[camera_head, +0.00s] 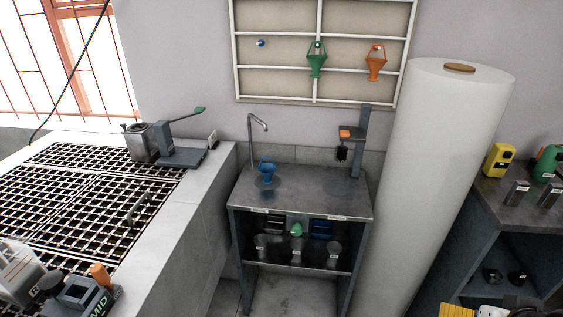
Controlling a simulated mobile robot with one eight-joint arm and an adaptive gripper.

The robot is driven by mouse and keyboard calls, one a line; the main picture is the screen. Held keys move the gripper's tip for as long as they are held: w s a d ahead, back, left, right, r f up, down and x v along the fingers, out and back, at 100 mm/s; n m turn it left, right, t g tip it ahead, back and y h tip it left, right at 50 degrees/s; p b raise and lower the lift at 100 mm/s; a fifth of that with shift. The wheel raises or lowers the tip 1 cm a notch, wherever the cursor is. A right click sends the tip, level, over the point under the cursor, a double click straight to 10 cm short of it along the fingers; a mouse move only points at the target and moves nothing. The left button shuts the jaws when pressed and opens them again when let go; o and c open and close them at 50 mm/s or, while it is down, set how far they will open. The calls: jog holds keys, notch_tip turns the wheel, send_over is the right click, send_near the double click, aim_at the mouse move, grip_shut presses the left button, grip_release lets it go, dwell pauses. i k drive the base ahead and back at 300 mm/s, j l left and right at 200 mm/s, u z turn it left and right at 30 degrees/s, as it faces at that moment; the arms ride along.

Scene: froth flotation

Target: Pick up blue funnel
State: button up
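The blue funnel (266,168) stands on the grey top of a small metal bench in the middle of the view, towards its back left. It appears upright, below the spout of a thin bent metal pipe (251,134). Nothing is seen touching it from above. My gripper does not show in this view, so its place relative to the funnel cannot be told.
A green funnel (317,60) and an orange funnel (376,64) hang on the wall rack (280,75). A dark stand (358,150) is at the bench's back right. A tall white cylinder (440,170) rises right of the bench; a grated counter (200,200) lies left.

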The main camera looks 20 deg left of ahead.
aim_at(266, 170)
jog(key=i+j+u, duration=0.15)
jog(key=u, duration=0.2)
jog(key=i+j+u, duration=0.45)
jog(key=u, duration=0.25)
